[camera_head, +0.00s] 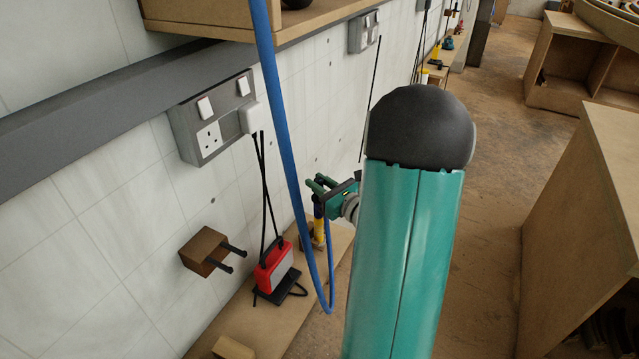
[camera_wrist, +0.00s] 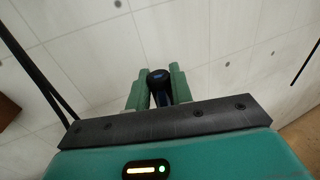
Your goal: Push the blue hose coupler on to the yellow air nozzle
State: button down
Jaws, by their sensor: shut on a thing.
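My gripper (camera_head: 318,188) is at the middle of the head view, close to the wall; my arm hides part of it. In the wrist view its two green fingers (camera_wrist: 157,82) are shut on the blue hose coupler (camera_wrist: 160,76), which shows as a dark round end with some blue. The yellow air nozzle (camera_head: 319,230) stands upright below the gripper in the head view. A small dark-blue part of the coupler (camera_head: 318,210) shows just above the yellow. I cannot tell whether the coupler touches the nozzle or is around it. The nozzle is not visible in the wrist view.
A blue hose (camera_head: 283,120) hangs from above, loops low and rises towards the gripper. A red work lamp (camera_head: 274,268) stands left of the nozzle on the wooden bench (camera_head: 243,318). A brown block with two black pegs (camera_head: 205,250) and a socket (camera_head: 215,118) are on the wall.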

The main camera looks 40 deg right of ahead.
jog(key=shift+f, duration=0.25)
dwell(0.6)
jog(key=c, duration=1.1)
grip_release()
jog(key=shift+c, duration=0.2)
jog(key=shift+s, duration=0.1)
jog(key=s, duration=1.3)
jog(key=shift+s, duration=0.3)
jog(key=shift+d, duration=0.1)
